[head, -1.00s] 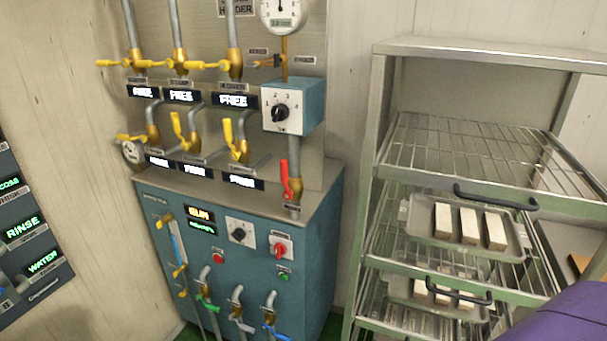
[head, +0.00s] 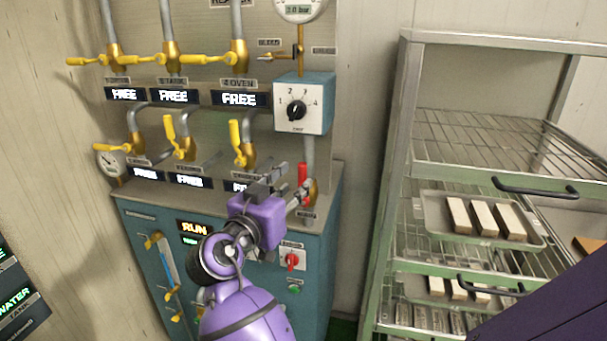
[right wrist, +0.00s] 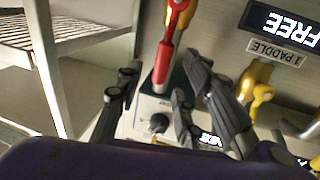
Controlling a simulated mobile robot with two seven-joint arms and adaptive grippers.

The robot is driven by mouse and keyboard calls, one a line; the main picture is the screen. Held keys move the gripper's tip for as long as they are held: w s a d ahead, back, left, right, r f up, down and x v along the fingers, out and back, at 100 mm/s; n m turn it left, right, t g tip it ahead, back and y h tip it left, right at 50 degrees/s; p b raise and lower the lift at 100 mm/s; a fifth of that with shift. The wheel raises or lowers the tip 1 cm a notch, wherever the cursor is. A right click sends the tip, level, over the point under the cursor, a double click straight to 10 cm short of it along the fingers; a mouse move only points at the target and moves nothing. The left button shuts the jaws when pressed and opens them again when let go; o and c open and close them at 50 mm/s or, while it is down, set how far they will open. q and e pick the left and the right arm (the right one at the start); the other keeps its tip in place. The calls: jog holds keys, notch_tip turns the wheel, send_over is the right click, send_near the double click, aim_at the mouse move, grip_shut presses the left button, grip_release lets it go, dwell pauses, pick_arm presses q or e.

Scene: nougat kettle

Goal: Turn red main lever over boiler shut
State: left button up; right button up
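The red main lever (head: 303,176) stands upright, in line with its grey pipe and brass valve body, above the right end of the blue boiler cabinet (head: 325,225). My right gripper (head: 298,186) is at the lever, partly hiding the valve around it in the head view. In the right wrist view the red lever (right wrist: 171,45) runs between the parted fingers of my right gripper (right wrist: 163,72), with a gap to each side. The fingers are open, and contact with the lever does not show. My left gripper is out of view.
A white dial box (head: 304,104) sits just above the lever. Yellow-handled valves (head: 240,145) line the panel to the left. A red rotary switch (head: 291,261) is below my gripper. A metal rack (head: 395,200) with trays stands to the right.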

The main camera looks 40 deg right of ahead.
aim_at(300, 175)
jog(key=p+x, duration=0.1)
jog(key=x, duration=0.3)
jog(key=shift+w+d+r, duration=0.1)
jog(key=shift+w+r, duration=0.1)
jog(key=shift+w+d+f, duration=0.15)
jog(key=shift+w+d, duration=0.15)
jog(key=shift+d, duration=0.25)
grip_shut()
